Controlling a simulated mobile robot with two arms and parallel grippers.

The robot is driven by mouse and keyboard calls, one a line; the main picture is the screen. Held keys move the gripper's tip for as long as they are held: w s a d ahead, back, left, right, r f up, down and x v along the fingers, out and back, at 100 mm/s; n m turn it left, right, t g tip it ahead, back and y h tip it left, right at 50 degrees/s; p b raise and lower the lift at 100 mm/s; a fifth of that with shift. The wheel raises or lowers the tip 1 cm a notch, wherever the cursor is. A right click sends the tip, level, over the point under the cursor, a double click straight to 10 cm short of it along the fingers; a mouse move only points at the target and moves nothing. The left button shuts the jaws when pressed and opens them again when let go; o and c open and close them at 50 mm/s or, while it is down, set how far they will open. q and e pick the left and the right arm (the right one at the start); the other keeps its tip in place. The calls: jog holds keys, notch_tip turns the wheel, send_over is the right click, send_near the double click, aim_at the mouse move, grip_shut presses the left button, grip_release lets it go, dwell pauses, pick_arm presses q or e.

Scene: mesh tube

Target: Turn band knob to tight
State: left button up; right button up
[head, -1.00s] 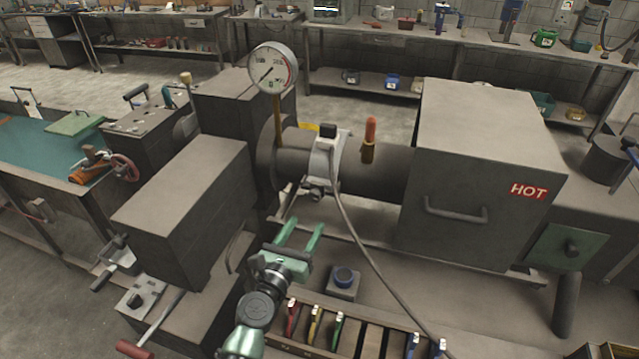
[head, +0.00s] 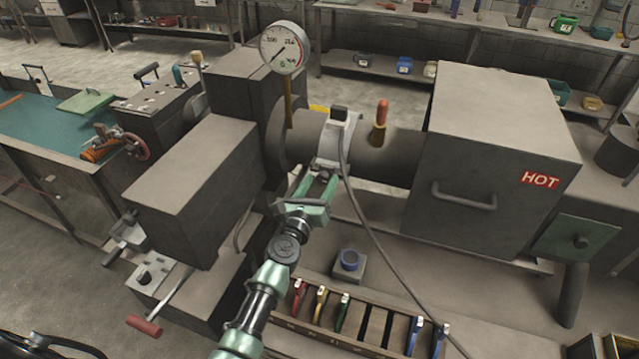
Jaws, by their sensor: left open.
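The light metal band (head: 335,145) wraps the dark horizontal tube (head: 375,155), with a black-topped box on it and a cable running down from it. My left gripper (head: 321,184), green and open, reaches up to the underside of the band. Its fingers are at the place of the small band knob, which they largely hide. I cannot tell whether the fingers touch the knob or which way it is turned. My right gripper is not in view.
A dial gauge (head: 284,48) stands left of the band, and an orange-handled part (head: 381,122) to its right. A box marked HOT (head: 490,165) is at the right. The cable (head: 385,258) hangs right of my arm, over a tool rack (head: 370,328).

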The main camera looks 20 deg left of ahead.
pick_arm(q)
jog(key=c, duration=1)
grip_shut()
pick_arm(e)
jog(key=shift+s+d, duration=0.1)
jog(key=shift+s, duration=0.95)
pick_arm(q)
jog(key=shift+m, duration=0.3)
